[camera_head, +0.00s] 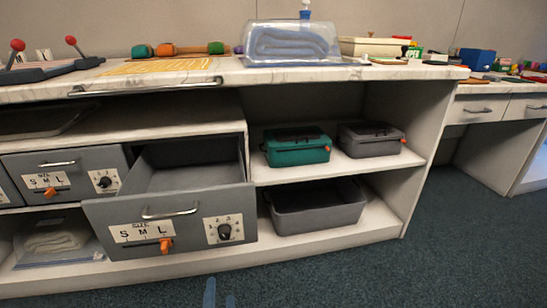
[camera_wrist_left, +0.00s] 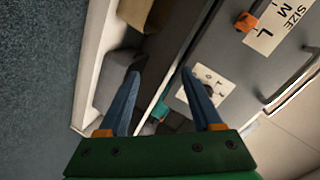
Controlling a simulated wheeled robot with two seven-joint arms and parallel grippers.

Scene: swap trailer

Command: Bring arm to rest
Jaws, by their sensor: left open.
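My left gripper (camera_head: 219,294) shows at the bottom edge of the head view, only its blue fingertips in sight, over the carpet in front of the cabinet. In the left wrist view its blue fingers (camera_wrist_left: 160,80) are spread apart on the green base, with nothing between them. That view shows the grey drawer front (camera_wrist_left: 240,45) tilted, at the right, apart from the fingers as far as I can tell. My right gripper is in neither view.
The grey drawer (camera_head: 184,223) is pulled out. Beside it, an open grey bin (camera_head: 318,212) is on the lower shelf; a teal case (camera_head: 296,149) and a grey case (camera_head: 369,142) sit above. The carpet (camera_head: 450,255) is free at the right.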

